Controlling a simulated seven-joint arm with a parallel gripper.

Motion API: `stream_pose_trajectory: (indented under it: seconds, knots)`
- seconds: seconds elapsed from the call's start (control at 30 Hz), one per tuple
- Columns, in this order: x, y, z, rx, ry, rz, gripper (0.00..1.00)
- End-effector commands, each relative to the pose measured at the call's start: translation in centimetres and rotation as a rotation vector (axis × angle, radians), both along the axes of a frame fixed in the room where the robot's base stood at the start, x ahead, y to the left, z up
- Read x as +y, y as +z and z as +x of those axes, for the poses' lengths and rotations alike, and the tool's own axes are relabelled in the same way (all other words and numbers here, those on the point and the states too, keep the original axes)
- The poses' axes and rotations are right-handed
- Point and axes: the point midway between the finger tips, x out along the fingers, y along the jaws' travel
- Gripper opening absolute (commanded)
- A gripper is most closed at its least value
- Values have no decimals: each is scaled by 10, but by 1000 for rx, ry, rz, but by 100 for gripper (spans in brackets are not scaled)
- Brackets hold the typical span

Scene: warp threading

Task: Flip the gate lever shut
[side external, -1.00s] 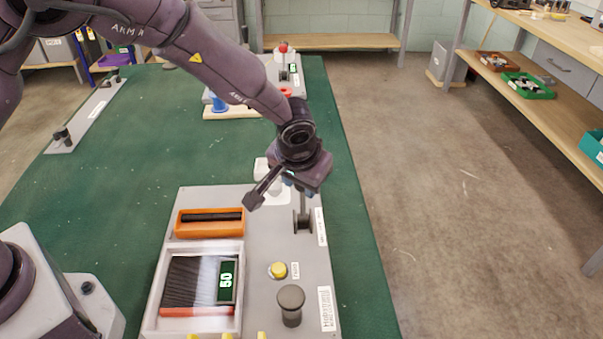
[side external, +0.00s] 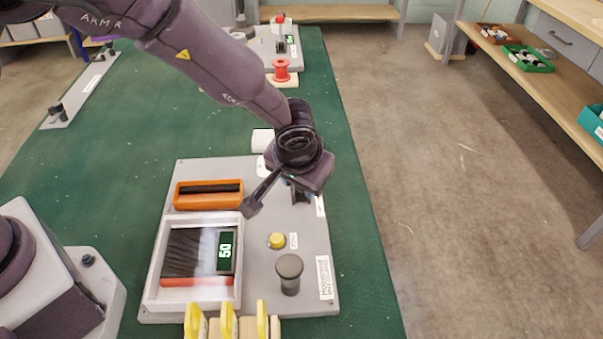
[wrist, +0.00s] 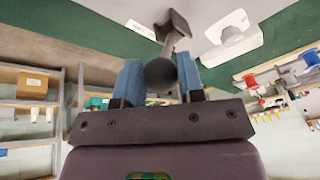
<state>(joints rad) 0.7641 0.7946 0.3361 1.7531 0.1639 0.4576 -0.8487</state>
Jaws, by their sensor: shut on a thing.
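The gate lever is a dark lever with a ball knob, its dark base (side external: 301,196) on the right side of the grey panel (side external: 255,210) in the side view. In the wrist view the round knob (wrist: 160,73) sits between my two blue fingers, with its shaft running up to the dark foot (wrist: 173,22). My gripper (wrist: 159,82) is shut on the lever's knob. In the side view my gripper (side external: 298,183) is just above the lever base, and my wrist hides the knob and most of the shaft.
The panel also holds an orange-framed slot (side external: 208,195), a white tray with a 50 display (side external: 226,250), a yellow button (side external: 277,240) and a dark round knob (side external: 289,267). Yellow clips (side external: 227,320) stand in front.

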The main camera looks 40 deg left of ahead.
Motion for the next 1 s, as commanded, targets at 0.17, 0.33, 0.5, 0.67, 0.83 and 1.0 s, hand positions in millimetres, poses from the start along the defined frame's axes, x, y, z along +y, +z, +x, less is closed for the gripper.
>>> stream_pose_trajectory:
  seconds: [0.17, 0.33, 0.5, 0.67, 0.83, 1.0]
  knots:
    - [-9, -5, -5, 6, -9, -11, 0]
    - [-9, -5, -5, 6, -9, -11, 0]
    - [-9, -6, -6, 7, -8, -10, 42]
    - [-7, -5, -5, 7, -7, -8, 60]
    - [-6, -3, -4, 5, -5, -6, 60]
    - [-8, 8, -6, 1, -6, -8, 60]
